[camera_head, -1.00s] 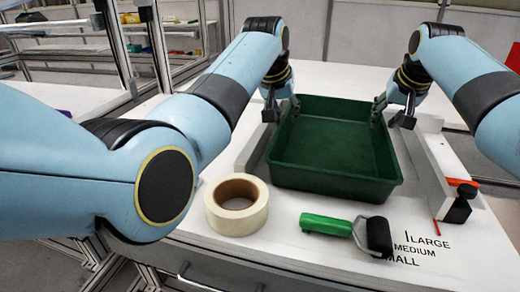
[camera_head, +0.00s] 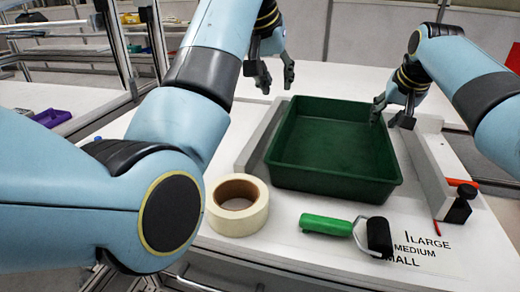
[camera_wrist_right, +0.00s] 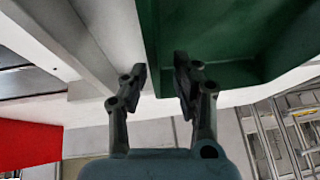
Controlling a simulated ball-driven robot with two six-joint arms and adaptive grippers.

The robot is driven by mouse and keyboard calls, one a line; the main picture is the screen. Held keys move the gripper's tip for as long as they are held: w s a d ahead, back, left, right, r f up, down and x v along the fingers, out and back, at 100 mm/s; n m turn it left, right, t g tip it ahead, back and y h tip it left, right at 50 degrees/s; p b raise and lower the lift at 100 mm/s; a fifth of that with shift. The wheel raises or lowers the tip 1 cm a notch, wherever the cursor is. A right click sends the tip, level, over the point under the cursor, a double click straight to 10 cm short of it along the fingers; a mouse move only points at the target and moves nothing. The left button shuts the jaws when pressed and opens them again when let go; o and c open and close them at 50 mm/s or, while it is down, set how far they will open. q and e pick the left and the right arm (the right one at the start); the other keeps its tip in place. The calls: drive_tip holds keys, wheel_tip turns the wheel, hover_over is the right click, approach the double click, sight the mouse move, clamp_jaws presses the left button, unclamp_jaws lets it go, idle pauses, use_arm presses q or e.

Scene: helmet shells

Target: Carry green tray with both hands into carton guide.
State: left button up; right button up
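The green tray (camera_head: 335,183) sits flat on the white table between two pale grey rails, which look like the carton guide: a left rail (camera_head: 258,142) and a right rail (camera_head: 424,170). The tray is empty. My left gripper (camera_head: 276,76) is open and empty, above and behind the tray's far left corner, clear of its rim. My right gripper (camera_head: 392,112) is at the tray's right wall with its fingers apart, one inside and one outside the wall. In the right wrist view (camera_wrist_right: 158,80) a gap shows between the fingers, beside the green tray wall (camera_wrist_right: 152,35).
A roll of tape (camera_head: 237,222) stands close to the tray's near left corner. A green-handled roller (camera_head: 350,229) lies in front of it. A black clamp (camera_head: 460,204) with a red part is at the right rail's near end. Printed size labels (camera_head: 415,250) are at the front right.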

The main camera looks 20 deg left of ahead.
drive_tip(key=shift+s+r, duration=0.2)
drive_tip(key=shift+r, duration=0.3)
drive_tip(key=v, duration=1.1)
drive_tip(key=shift+s+f, duration=0.1)
drive_tip(key=shift+f, duration=0.1)
